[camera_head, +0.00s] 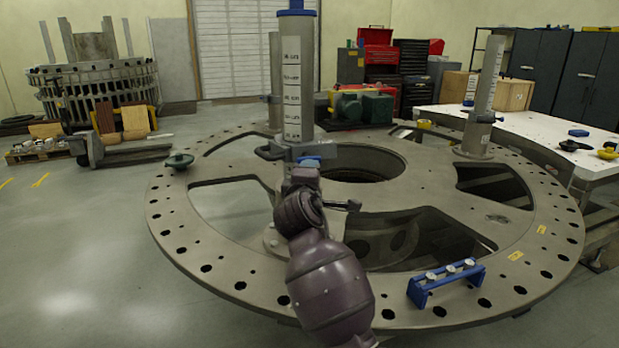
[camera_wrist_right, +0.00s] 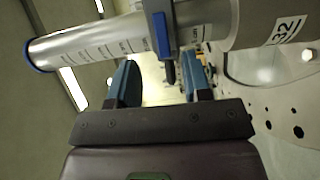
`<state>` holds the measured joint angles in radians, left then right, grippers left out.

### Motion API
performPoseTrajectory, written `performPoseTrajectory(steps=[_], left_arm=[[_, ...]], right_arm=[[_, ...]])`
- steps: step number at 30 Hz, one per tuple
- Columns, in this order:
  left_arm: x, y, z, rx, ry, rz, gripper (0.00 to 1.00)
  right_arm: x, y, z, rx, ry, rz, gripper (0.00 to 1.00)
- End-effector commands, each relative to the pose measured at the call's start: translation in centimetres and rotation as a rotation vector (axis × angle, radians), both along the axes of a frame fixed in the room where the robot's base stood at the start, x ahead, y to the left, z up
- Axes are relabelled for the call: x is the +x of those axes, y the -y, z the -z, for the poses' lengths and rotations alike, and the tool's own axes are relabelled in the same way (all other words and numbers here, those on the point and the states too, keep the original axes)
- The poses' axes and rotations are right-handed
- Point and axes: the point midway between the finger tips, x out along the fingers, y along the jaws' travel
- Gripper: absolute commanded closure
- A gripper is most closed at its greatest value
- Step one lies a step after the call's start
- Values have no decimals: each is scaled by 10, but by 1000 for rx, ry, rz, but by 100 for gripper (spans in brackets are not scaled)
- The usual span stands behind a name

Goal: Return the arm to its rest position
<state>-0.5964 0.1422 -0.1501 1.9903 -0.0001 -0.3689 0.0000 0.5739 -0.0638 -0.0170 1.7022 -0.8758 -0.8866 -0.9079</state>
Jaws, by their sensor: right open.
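My right arm reaches up from the bottom of the head view. In the right wrist view the gripper (camera_wrist_right: 161,82) is open, with two blue fingers apart. The same post (camera_wrist_right: 100,42) runs across beyond the fingertips. A clamp with a blue part (camera_wrist_right: 160,35) sits on it, and a dark pin points between the fingers. Contact cannot be told. My left gripper is not in view.
A blue rack (camera_head: 446,283) with several white-topped pieces stands on the plate at the front right. A second post (camera_head: 484,95) stands at the right. The plate has large openings. A white table (camera_head: 535,128) is at the right.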

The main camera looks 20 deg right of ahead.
Motion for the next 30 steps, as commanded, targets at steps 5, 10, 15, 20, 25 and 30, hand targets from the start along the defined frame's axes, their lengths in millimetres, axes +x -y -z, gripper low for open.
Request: performPoseTrajectory(steps=[5,10,15,20,25,30], left_arm=[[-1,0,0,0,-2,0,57],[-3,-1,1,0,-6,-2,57],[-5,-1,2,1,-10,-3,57],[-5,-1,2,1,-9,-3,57],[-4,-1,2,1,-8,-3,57],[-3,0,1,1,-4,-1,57]], right_arm=[[-5,-2,0,0,1,-1,55],[-5,-2,0,0,0,-1,55],[-5,-2,0,1,0,-1,55],[-5,-3,-1,41,25,-5,55],[-1,-15,-9,217,130,-89,55],[-3,-33,-25,452,251,-227,55]])
